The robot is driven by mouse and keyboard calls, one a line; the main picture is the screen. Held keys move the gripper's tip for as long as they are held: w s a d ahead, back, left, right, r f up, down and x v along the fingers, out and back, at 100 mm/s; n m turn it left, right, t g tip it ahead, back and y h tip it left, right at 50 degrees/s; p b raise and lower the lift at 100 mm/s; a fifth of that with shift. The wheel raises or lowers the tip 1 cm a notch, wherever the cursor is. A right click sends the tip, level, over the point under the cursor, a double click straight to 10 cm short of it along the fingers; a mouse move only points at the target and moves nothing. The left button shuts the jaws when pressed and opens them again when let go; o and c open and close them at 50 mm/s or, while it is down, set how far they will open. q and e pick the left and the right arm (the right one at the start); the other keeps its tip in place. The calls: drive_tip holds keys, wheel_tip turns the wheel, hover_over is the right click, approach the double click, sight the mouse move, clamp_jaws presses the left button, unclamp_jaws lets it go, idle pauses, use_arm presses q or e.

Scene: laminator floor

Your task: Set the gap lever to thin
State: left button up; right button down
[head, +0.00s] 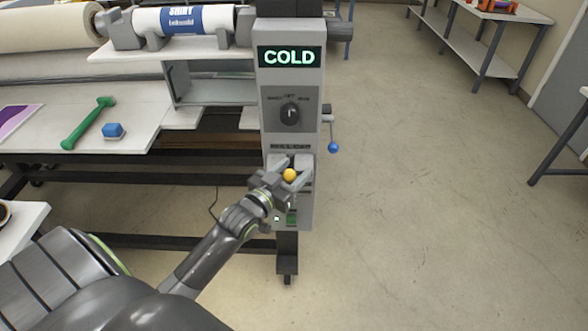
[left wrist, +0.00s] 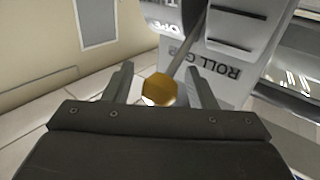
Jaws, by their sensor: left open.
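The gap lever (head: 289,175) has a yellow ball knob and sits low on the front of the grey control column (head: 262,120). My left gripper (head: 286,178) is open, with one finger on each side of the knob. In the left wrist view the gripper (left wrist: 163,84) has visible space between fingers and knob. I cannot tell the lever's exact setting. My right gripper is out of view.
Above the lever are a dial (head: 290,114) and a display reading "COLD" (head: 290,56). A blue-knobbed lever (head: 333,147) sticks out on the column's right.

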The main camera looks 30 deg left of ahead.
use_arm(q)
drive_tip(key=shift+w, duration=0.4)
clamp_jaws()
drive_tip(key=shift+s+d+f+t+b, duration=0.2)
drive_tip(key=shift+f+b, duration=0.1)
drive_tip(key=shift+b, duration=0.3)
drive_tip(key=shift+s+d+f+t+b, duration=0.1)
drive_tip(key=shift+f+t+b, duration=0.15)
drive_tip(key=shift+b, duration=0.3)
wheel_tip(320, 180, down, 9)
drive_tip(key=s+d+m+t+h+b, duration=0.1)
drive_tip(key=m+t+h+b, duration=0.3)
drive_tip(key=b, duration=1.2)
drive_tip(key=s+m+t, duration=0.1)
drive_tip(key=m, duration=0.2)
drive_tip(key=shift+s+d, duration=0.15)
drive_tip(key=shift+s, duration=0.15)
unclamp_jaws()
drive_tip(key=shift+d+r, duration=0.1)
drive_tip(key=shift+r, duration=0.05)
